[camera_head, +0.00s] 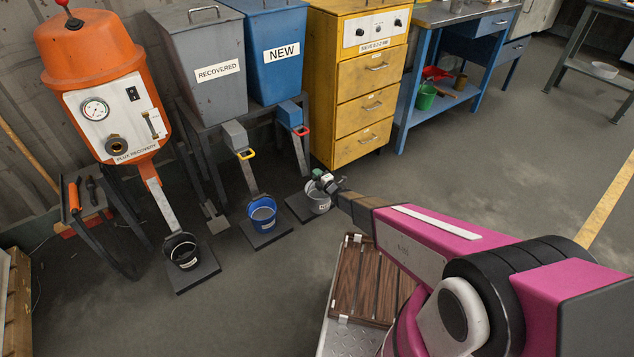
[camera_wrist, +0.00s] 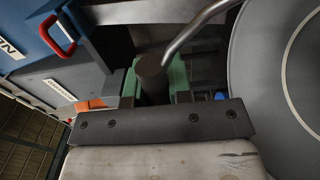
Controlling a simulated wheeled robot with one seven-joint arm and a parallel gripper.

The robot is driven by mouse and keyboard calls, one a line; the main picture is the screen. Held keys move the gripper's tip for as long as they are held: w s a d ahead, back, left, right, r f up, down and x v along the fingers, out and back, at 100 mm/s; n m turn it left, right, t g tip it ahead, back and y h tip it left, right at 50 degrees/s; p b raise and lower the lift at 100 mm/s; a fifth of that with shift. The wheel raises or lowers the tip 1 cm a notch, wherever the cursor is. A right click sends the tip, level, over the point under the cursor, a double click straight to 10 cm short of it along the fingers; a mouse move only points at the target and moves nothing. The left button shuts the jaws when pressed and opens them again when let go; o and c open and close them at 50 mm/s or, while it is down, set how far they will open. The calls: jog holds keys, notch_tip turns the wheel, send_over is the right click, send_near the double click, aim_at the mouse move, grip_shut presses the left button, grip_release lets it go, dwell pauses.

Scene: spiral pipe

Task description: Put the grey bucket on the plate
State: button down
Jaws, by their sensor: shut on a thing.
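The grey bucket (camera_head: 318,203), with a small label, is at or just over the dark square plate (camera_head: 296,207) at the foot of the yellow cabinet. I cannot tell whether its base touches the plate. My gripper (camera_head: 325,181) is above the bucket's rim, at its handle. In the wrist view, my gripper (camera_wrist: 152,88) is shut, with green pads on either side of the handle's dark round grip (camera_wrist: 150,72). The handle's bent metal wire runs from there to the upper right. The large grey round surface of the bucket (camera_wrist: 280,100) fills the right side.
A blue bucket (camera_head: 262,213) and a black bucket (camera_head: 185,254) stand on similar plates to the left. The yellow cabinet (camera_head: 362,90) and blue bin (camera_head: 277,60) are behind. My wooden-slatted deck (camera_head: 352,280) is in front. Open floor lies to the right.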

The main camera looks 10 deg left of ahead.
jog(key=shift+w+a+f, duration=0.1)
jog(key=shift+w+f, duration=0.05)
jog(key=shift+f, duration=0.95)
jog(key=shift+w+f, duration=0.15)
jog(key=shift+f, duration=1.05)
jog(key=c, duration=1)
grip_release()
jog(key=shift+c, duration=0.2)
